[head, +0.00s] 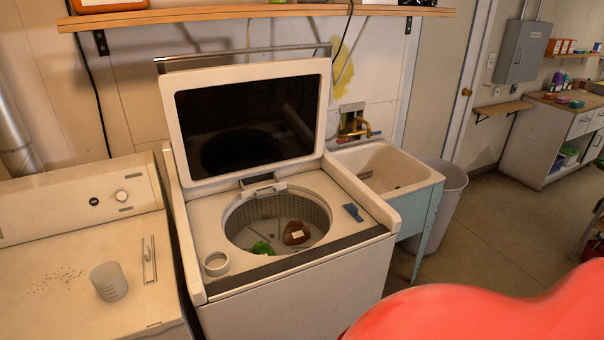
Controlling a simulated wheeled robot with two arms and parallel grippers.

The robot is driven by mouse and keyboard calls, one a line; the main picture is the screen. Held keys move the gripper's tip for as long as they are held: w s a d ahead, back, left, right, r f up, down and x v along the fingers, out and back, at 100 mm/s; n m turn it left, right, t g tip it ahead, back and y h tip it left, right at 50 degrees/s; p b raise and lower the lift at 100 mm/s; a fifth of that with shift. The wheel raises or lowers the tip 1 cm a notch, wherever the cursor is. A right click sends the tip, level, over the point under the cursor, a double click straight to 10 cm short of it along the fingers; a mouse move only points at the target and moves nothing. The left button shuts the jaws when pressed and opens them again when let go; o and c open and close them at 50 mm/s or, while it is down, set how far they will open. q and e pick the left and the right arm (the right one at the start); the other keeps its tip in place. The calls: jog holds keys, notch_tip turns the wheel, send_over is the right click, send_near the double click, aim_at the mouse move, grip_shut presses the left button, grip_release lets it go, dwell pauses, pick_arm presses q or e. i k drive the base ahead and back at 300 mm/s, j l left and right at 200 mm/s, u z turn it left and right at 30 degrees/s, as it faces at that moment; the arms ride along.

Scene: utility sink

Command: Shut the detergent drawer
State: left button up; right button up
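A white top-loading washing machine (290,318) stands in the middle of the head view. Its lid (325,120) is raised, with a dark window in it. A small pale drawer-like part (262,183) sits at the back rim of the round tub, below the lid's lower edge. It looks like the detergent drawer and seems to jut forward, but it is too small to tell how far it is open. Inside the tub (303,212) lie a green item (262,248) and a brown item with a pale label (296,233). Neither of my grippers is in view.
Left is another appliance (60,235) with a grey cup (109,281). A utility sink (418,190) and bin (452,195) stand right. Open floor (500,245) lies beyond them.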

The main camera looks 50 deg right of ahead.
aim_at(254, 190)
jog(key=z, duration=1.3)
